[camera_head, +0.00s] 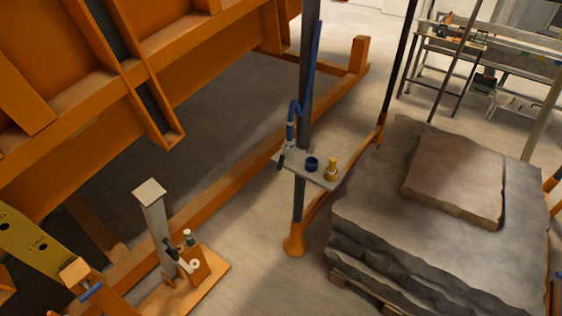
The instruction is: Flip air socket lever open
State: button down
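A small grey plate (298,164) is fixed to a dark upright post near the middle of the view. A blue hose (314,60) runs down along the post to a blue and grey fitting (290,130) above the plate's left end. A dark blue round socket or cup (312,164) and a yellow-brass fitting (331,169) stand on the plate. The air socket lever is too small to make out for certain, and I cannot tell its position. My gripper is not in view.
A large orange steel frame (190,50) fills the upper left. A pedestal (155,215) with a small mechanism stands at lower left, near a blue-handled orange part (90,290). Stacked stone slabs (370,210) stand right of the post. Bare floor (260,250) lies between.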

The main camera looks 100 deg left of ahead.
aim_at(281, 160)
jog(key=u, duration=0.3)
jog(key=k, duration=0.75)
jog(key=u, duration=0.5)
jog(key=k, duration=0.55)
jog(key=u, duration=0.55)
jog(key=i, duration=0.65)
jog(key=u, duration=1)
jog(key=i, duration=0.7)
jog(key=u, duration=0.65)
jog(key=i, duration=0.7)
jog(key=u, duration=0.25)
